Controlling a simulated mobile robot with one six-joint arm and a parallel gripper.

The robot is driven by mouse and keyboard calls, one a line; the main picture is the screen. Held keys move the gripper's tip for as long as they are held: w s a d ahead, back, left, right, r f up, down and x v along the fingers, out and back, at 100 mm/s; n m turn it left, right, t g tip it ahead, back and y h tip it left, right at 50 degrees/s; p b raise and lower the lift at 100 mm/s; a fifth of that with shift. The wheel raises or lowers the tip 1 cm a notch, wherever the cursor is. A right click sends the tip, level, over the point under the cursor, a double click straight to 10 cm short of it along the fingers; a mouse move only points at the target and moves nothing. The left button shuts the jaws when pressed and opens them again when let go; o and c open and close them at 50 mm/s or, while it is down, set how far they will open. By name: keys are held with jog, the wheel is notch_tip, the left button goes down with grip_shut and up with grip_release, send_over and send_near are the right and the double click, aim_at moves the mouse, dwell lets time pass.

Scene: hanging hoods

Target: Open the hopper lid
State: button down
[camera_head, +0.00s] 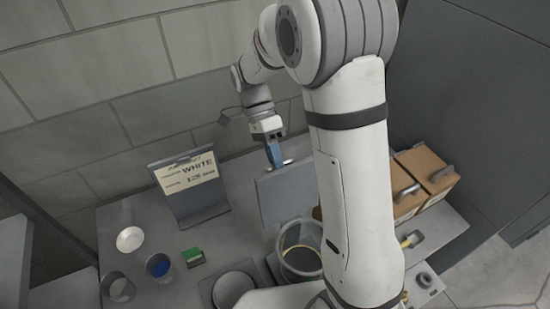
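A flat grey panel (287,192) stands raised behind a clear round container (301,257) near the middle of the worktop. It looks like the hopper lid, standing steeply up, but my arm hides its right side and any hinge. My gripper (274,158) points down at the panel's upper edge, with its blue fingertips just above or behind it. I cannot tell whether they touch the panel. The fingers are too small in view to show a gap between them.
A sign stand (190,187) stands left of the panel. A white bowl (130,239), a cup with blue contents (159,267), a green block (193,256) and a grey bowl (233,289) lie in front. Brown boxes with handles (424,168) stand right. A block wall (100,85) closes the back.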

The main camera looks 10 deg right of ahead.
jog(key=shift+w+a+f, duration=0.15)
jog(key=shift+w+a, duration=0.05)
jog(key=shift+w, duration=0.05)
jog(key=c, duration=1.7)
grip_release()
jog(key=shift+w, duration=0.1)
jog(key=shift+o, duration=0.6)
jog(key=shift+w+a+f, duration=0.1)
jog(key=shift+w+f, duration=0.05)
jog(key=shift+w, duration=0.1)
jog(key=shift+o, duration=1.1)
jog(key=b+v, duration=0.1)
jog(key=v, duration=0.6)
jog(key=shift+r+b, duration=0.35)
jog(key=shift+b, duration=0.05)
jog(key=shift+w, duration=0.1)
